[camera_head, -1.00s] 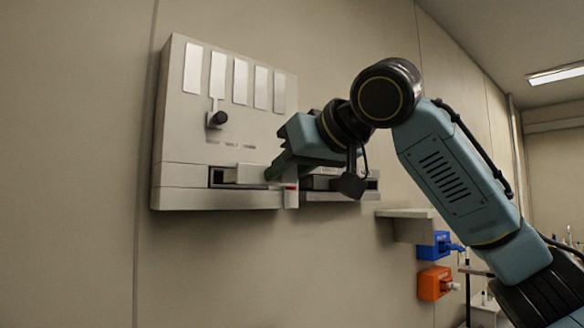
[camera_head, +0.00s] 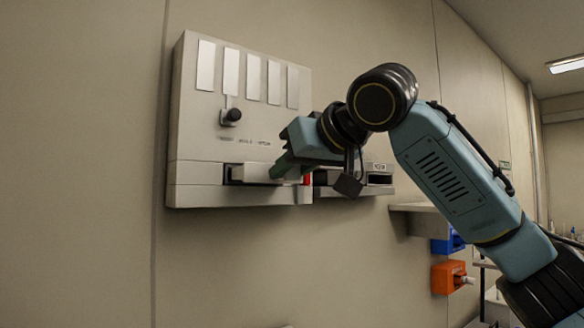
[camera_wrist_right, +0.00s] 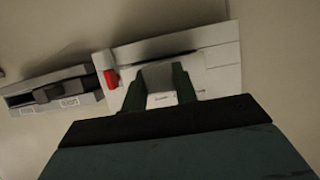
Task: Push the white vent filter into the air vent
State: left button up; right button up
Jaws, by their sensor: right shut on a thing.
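A pale wall unit (camera_head: 200,135) carries a dark slot along its lower front. A white block, which I take to be the vent filter (camera_head: 252,173), sits at this slot, with a dark gap at its left end. How deep it sits is unclear. My right gripper (camera_head: 284,171) is at the block's right end. In the right wrist view, the fingers of my right gripper (camera_wrist_right: 158,90) are closed around a pale grey part, likely the filter (camera_wrist_right: 160,76). The gripper body hides much of it. My left gripper is not in view.
A red mark (camera_head: 307,180) is just right of my fingers. A black knob (camera_head: 231,116) projects from the unit. A second grey slotted unit (camera_head: 380,178) is to the right, behind my wrist. Blue (camera_head: 446,243) and orange (camera_head: 448,277) fixtures are lower right.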

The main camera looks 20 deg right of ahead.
dwell(0.6)
jog(key=shift+w+a+p, duration=0.15)
jog(key=shift+w+p, duration=0.4)
jog(key=shift+p, duration=0.1)
dwell(0.3)
dwell(0.7)
jog(key=shift+w+a+p, duration=0.3)
jog(key=shift+w+p, duration=0.55)
jog(key=shift+w+a+p, duration=0.35)
jog(key=shift+w+p, duration=0.5)
jog(key=shift+p, duration=0.05)
jog(key=shift+w+a+p, duration=0.3)
jog(key=shift+w+p, duration=0.55)
dwell(2.5)
jog(key=o, duration=1.1)
jog(key=shift+c, duration=0.2)
